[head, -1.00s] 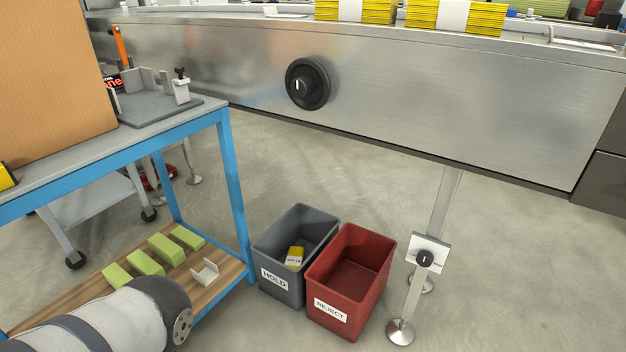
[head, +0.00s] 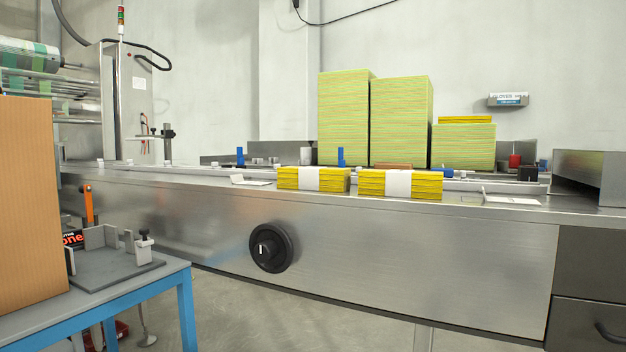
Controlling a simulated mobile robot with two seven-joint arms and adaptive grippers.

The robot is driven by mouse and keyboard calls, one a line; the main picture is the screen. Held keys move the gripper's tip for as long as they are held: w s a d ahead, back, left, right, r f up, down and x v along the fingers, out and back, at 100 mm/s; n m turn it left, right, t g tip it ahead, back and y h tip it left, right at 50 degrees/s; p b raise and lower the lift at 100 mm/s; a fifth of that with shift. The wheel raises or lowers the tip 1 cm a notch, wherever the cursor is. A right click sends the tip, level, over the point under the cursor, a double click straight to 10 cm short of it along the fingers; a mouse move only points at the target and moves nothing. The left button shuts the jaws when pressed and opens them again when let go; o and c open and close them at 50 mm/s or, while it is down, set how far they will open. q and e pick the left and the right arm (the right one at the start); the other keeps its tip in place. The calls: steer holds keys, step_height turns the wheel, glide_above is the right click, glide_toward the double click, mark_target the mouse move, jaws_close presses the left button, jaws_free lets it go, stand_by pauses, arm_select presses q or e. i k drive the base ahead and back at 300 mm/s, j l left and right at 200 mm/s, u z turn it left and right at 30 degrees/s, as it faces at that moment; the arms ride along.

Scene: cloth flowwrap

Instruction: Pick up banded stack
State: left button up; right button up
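Two banded stacks of yellow cloths lie side by side on the front edge of the steel machine table. The left banded stack (head: 287,179) and the right banded stack (head: 428,186) each have a white paper band around the middle. A small gap separates them. Neither of my grippers shows in the head view now, so nothing is seen touching the stacks.
The steel machine table (head: 400,250) has a black knob (head: 270,248) on its front. Tall green-yellow piles (head: 343,118) stand behind the stacks. A blue-framed bench (head: 150,285) with a cardboard box (head: 30,200) and a grey fixture (head: 110,265) is at left.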

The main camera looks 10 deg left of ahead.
mark_target(308, 179)
steer(key=i+j+z, duration=0.2)
steer(key=z, duration=0.2)
steer(key=i+j+z, duration=0.25)
steer(key=z, duration=0.15)
steer(key=i+j+z, duration=0.15)
steer(key=j+z, duration=0.3)
steer(key=l, duration=0.1)
